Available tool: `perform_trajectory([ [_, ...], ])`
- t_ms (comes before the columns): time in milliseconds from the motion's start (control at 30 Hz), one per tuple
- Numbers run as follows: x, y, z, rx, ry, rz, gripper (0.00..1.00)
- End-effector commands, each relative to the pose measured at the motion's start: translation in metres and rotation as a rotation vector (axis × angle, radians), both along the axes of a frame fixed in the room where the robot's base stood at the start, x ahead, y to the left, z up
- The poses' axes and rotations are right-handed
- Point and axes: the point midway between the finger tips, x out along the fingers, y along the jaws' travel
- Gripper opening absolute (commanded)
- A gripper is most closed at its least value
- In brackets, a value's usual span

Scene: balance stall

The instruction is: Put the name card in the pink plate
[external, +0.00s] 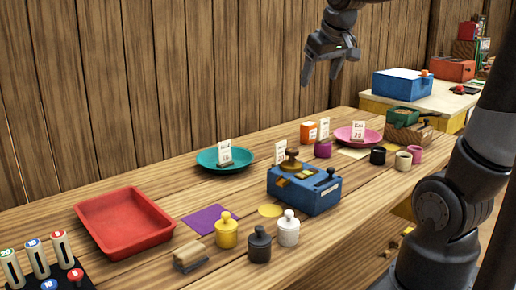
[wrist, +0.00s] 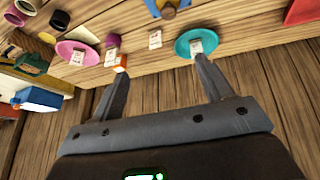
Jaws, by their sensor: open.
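The pink plate (external: 343,135) lies at the far right of the table; it also shows at upper left in the wrist view (wrist: 66,46). Several small white cards stand about, and I cannot tell which is the name card. One card (external: 358,130) overlaps the pink plate, and one (external: 324,127) stands left of it by the orange cup. Another card (external: 281,153) is behind the blue box, and one (external: 224,151) stands at the teal plate (external: 243,160). My gripper (external: 320,76) is open and empty, high above the table; its fingers also show in the wrist view (wrist: 163,70).
A blue box with a brown knob (external: 310,197) stands mid-table. Yellow (external: 228,232), dark and white weights are in front of it. A red tray (external: 125,222) is at left. Orange (external: 308,131) and purple cups stand near the pink plate. A wooden wall runs behind the table.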

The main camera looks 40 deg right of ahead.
Motion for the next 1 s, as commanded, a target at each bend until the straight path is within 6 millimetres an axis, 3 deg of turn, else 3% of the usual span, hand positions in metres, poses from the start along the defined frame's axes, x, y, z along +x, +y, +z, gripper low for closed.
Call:
perform_trajectory([
  [200, -0.072, 0.041, -0.016, 0.040, -0.026, 0.090, 0.72],
  [400, -0.118, 0.062, -0.037, 0.080, -0.041, 0.153, 0.72],
  [600, -0.135, 0.069, -0.046, 0.096, -0.044, 0.179, 0.72],
  [1000, -0.135, 0.069, -0.047, 0.097, -0.044, 0.179, 0.72],
])
